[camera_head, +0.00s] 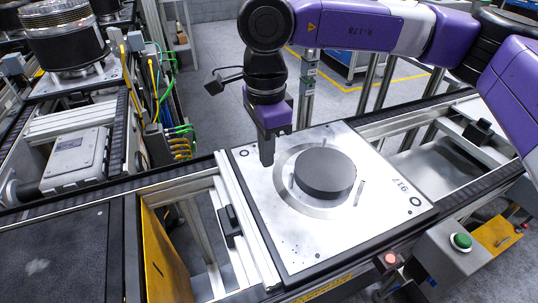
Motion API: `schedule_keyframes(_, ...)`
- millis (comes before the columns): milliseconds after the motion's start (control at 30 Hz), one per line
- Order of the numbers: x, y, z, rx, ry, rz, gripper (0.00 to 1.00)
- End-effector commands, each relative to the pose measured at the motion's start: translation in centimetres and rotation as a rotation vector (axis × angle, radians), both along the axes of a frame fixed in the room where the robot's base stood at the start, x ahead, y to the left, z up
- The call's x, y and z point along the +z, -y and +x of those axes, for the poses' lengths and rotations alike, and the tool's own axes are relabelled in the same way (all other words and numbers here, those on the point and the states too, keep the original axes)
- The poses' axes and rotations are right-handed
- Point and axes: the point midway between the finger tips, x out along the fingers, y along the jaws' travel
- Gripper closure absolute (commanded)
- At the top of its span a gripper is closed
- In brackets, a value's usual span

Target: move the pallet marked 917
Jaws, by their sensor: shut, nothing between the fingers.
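The pallet marked 917 (282,237) is a square light-metal plate lying on the conveyor in the middle of the head view. Its number shows near its right corner. A dark round disc (325,170) sits on it, inside a grey ring. My gripper (267,158) points down over the pallet's far left part, left of the disc and apart from it. It is shut and empty. I cannot tell whether its tips touch the plate.
A green button (461,241) and a red button (390,259) are at the front right. Another conveyor at the left carries a plate with a large dark cylinder (65,38). Cables (160,90) run beside it. A dark belt surface (55,255) lies at the lower left.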

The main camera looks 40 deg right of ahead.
Motion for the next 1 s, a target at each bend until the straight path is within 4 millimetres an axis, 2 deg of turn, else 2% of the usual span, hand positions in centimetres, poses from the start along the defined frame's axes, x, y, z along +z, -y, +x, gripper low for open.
schedule_keyframes(433, -8.5, -0.2, -0.1, 0.000, -0.002, 0.007, 1.00)
schedule_keyframes(500, -8.0, 1.3, -0.6, -0.005, 0.001, 0.004, 1.00)
schedule_keyframes(700, -8.1, 3.0, -1.4, -0.002, 0.000, 0.005, 1.00)
schedule_keyframes(1000, -8.2, 3.5, -1.6, 0.002, 0.001, 0.004, 1.00)
